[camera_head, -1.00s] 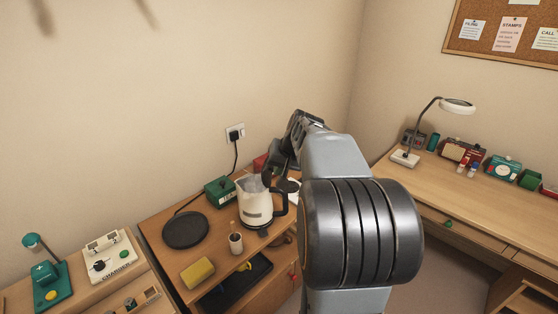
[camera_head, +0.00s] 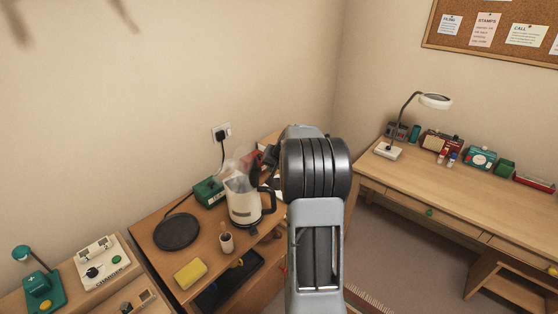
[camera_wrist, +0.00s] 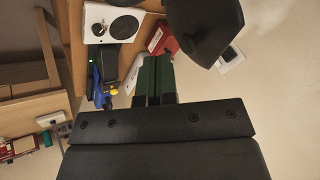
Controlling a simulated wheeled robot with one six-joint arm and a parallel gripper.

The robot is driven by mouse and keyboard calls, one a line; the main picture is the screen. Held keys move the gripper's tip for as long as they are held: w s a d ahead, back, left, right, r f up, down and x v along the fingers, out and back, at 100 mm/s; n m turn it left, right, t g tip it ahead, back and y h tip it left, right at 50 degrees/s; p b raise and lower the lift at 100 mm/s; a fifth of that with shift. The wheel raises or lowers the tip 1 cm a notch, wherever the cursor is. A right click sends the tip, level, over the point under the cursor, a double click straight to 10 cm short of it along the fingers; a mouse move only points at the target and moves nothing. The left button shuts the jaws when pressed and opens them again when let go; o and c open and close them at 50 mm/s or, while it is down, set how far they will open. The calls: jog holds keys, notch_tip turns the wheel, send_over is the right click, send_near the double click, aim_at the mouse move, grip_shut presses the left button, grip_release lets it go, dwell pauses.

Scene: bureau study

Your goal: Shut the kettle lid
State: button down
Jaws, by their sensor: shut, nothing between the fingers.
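The cream kettle (camera_head: 243,204) with a dark handle stands on the small wooden cabinet in the head view. Its dark lid (camera_head: 255,172) appears raised, standing up from the handle side of the rim, with the kettle mouth uncovered. My gripper (camera_wrist: 154,60) is shut and empty in the wrist view. In the head view my arm hides most of the gripper, which is close to the right of the lid. A large dark shape (camera_wrist: 206,30) is close to the camera in the wrist view and is probably the lid. Contact cannot be told.
A green box (camera_head: 209,192), a black round plate (camera_head: 177,232), a brown cup (camera_head: 226,243) and a yellow sponge (camera_head: 190,274) are around the kettle. A red box (camera_wrist: 186,36) lies behind it. A wall socket (camera_head: 221,132) is above. The desk (camera_head: 455,198) is at right.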

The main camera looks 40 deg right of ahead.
jog(key=shift+w+a+f+p, duration=0.2)
jog(key=shift+w+a+p, duration=0.1)
jog(key=shift+w+a, duration=0.45)
